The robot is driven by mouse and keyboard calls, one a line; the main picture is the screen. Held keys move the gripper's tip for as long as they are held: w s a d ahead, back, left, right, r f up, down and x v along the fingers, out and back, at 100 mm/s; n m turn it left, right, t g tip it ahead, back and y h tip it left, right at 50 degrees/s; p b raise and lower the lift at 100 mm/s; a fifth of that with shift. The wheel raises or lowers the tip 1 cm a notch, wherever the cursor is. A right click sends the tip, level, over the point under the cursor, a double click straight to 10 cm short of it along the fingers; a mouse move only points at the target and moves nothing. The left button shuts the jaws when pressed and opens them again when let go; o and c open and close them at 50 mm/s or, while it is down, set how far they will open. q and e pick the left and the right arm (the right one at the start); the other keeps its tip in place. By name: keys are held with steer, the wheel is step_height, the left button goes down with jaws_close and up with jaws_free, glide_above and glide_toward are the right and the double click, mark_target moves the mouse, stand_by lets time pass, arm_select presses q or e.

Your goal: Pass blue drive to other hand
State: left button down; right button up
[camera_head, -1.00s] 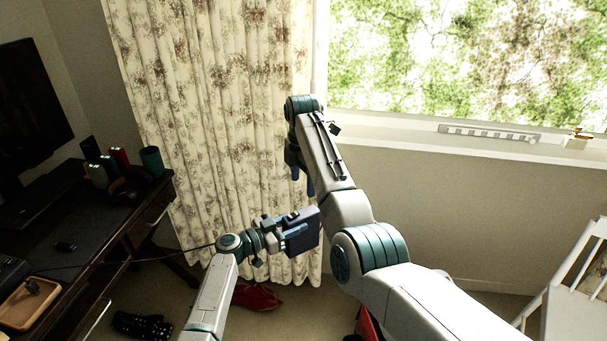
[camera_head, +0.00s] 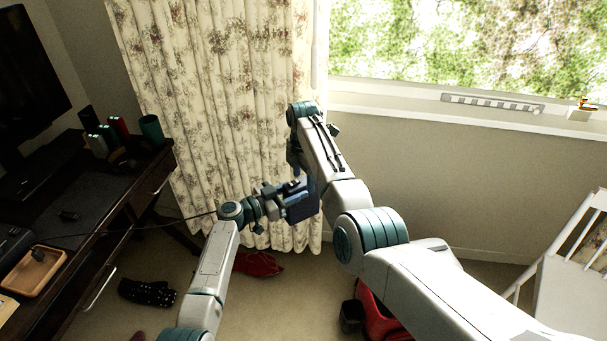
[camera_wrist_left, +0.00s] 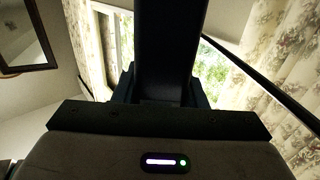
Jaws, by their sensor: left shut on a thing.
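The blue drive (camera_head: 302,207) is a dark blue flat block in the head view, held in the air in front of the curtain. My left gripper (camera_head: 284,199) is shut on it from the left side. In the left wrist view a dark block (camera_wrist_left: 170,45), likely the drive, stands up the middle, with the dark gripper parts below it. My right gripper (camera_head: 294,160) points down just above the drive, partly hidden by my right forearm. I cannot tell whether its fingers touch the drive or how wide they are.
A dark desk (camera_head: 100,190) with a monitor (camera_head: 28,90) and a wooden tray (camera_head: 35,270) is at left. A red bag or case (camera_head: 372,312) lies on the floor below my right arm. A white chair (camera_head: 570,285) stands at right. A curtain (camera_head: 215,100) hangs behind the grippers.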

arm_select(q)
steer(key=shift+r, duration=0.1)
arm_select(e)
steer(key=c, duration=1.1)
arm_select(q)
steer(key=c, duration=0.8)
jaws_free()
arm_select(e)
steer(key=shift+r, duration=0.1)
jaws_close()
